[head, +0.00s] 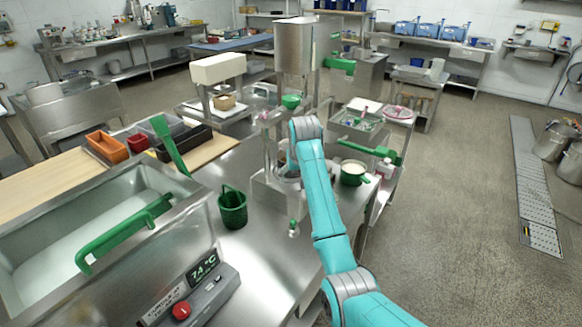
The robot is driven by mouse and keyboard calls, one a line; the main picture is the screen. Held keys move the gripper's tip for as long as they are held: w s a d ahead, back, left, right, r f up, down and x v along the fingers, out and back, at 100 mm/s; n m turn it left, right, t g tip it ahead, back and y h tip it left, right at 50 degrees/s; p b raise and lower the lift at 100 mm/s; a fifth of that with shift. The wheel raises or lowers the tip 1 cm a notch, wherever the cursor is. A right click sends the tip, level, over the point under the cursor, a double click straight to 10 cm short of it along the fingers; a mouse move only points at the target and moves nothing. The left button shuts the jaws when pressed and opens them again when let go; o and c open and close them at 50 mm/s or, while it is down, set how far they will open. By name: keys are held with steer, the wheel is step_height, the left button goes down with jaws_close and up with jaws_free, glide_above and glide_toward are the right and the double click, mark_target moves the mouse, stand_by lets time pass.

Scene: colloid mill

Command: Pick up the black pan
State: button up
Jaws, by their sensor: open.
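A black rectangular pan (186,142) lies on the light wooden board at the left, behind the steel tank. Its open top faces up. It sits to the right of a small red pan (138,143) and an orange pan (106,146). A green handle-like tool stands in front of its left part and hides some of it. My turquoise arm reaches up from the bottom right over the steel table, to the right of the pan and apart from it. My gripper cannot be made out; it seems hidden behind the arm and the mill.
The steel tank (104,255) with a green bar handle fills the lower left. A green pot (353,173) is right of my arm. Open floor lies at the right.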

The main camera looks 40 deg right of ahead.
steer(key=shift+w+d+f, duration=0.1)
steer(key=shift+w+d, duration=0.25)
steer(key=shift+w, duration=0.35)
steer(key=shift+w+d+f, duration=0.15)
steer(key=shift+w+d, duration=0.15)
steer(key=shift+w, duration=0.35)
steer(key=shift+w+d+f, duration=0.1)
steer(key=shift+w+d, duration=0.25)
steer(key=shift+w, duration=0.35)
steer(key=shift+w+f, duration=0.15)
steer(key=shift+f, duration=0.05)
jaws_close()
